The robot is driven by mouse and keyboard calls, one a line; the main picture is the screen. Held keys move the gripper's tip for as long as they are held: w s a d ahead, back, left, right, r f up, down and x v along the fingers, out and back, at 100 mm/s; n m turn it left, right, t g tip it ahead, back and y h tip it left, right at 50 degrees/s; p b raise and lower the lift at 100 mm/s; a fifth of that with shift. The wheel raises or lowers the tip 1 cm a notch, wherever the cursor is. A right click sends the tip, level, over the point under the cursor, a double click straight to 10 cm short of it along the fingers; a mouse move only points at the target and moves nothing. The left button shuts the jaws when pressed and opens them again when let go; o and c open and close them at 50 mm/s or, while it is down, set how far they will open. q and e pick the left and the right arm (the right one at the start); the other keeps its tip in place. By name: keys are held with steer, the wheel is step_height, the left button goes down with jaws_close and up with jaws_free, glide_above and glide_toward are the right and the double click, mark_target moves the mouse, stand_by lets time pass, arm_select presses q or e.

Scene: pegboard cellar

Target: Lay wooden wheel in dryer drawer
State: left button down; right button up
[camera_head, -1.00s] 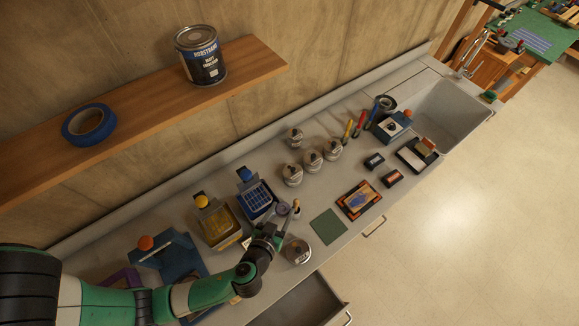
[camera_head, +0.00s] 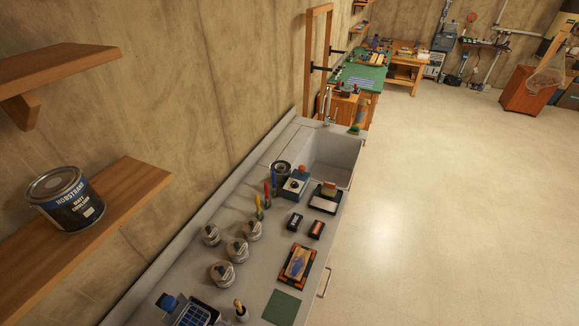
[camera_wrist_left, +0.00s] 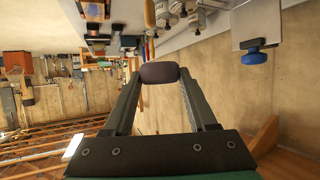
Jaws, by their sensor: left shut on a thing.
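My left gripper (camera_wrist_left: 160,74) shows only in the left wrist view, where its two fingers are shut on a dark, purplish rounded thing, which I take to be the wooden wheel (camera_wrist_left: 159,72). The wheel is held at the fingertips, clear of any surface, and its wood grain cannot be made out. My left arm is out of the head view. My right gripper is in neither view. No open drawer shows now.
A paint can (camera_head: 66,198) stands on the wall shelf (camera_head: 125,200). Open floor (camera_head: 430,220) lies to the right.

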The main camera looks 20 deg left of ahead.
arm_select(q)
steer(key=w+d+r+m+t+h, duration=0.1)
steer(key=w+d+r+m+h, duration=0.1)
steer(key=d+r+m+h, duration=0.3)
steer(key=shift+w+r, duration=0.15)
steer(key=shift+w, duration=0.15)
steer(key=shift+d, duration=0.1)
